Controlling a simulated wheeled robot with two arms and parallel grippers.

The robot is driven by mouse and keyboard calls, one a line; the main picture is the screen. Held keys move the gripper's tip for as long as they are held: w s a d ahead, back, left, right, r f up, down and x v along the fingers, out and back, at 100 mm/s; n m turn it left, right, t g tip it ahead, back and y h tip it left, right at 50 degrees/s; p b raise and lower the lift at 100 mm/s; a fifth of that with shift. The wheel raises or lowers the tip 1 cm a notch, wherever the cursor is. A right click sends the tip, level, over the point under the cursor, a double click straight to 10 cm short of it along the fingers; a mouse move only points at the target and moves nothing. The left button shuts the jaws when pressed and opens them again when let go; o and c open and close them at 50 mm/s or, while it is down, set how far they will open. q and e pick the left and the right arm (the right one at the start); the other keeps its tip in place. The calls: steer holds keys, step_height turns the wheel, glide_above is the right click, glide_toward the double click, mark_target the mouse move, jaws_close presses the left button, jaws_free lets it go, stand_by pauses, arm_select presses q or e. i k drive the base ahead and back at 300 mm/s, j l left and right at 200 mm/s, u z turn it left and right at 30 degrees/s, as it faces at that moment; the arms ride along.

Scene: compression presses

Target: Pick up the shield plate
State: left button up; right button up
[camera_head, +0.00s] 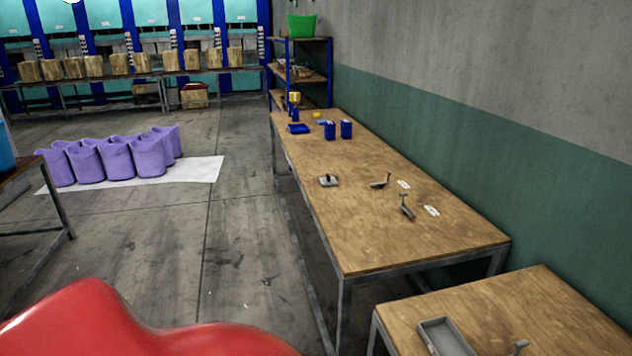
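I cannot tell for certain which piece is the shield plate. On the long wooden table (345,232) lie a flat grey piece with a dark raised part (328,181), two grey bent bracket-like pieces, one farther back (381,181) and one nearer (407,208), and two small flat white pieces, one farther (403,184) and one nearer (432,210). All lie apart from any gripper. Neither of my grippers is in view.
A nearer table (575,310) holds a grey tray (445,338) and a small grey piece (520,345). Blue containers (346,129) stand on the long table's far end. A shelf (300,72) stands behind it. Purple bins (115,158) stand left. Floor between is clear.

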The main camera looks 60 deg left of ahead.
mark_target(329, 180)
steer(key=u, duration=1.8)
steer(key=i+j+z, duration=0.15)
steer(key=i+j, duration=0.55)
steer(key=i, duration=0.25)
steer(key=i+j+z, duration=0.15)
steer(key=i+j, duration=0.65)
steer(key=i, duration=0.15)
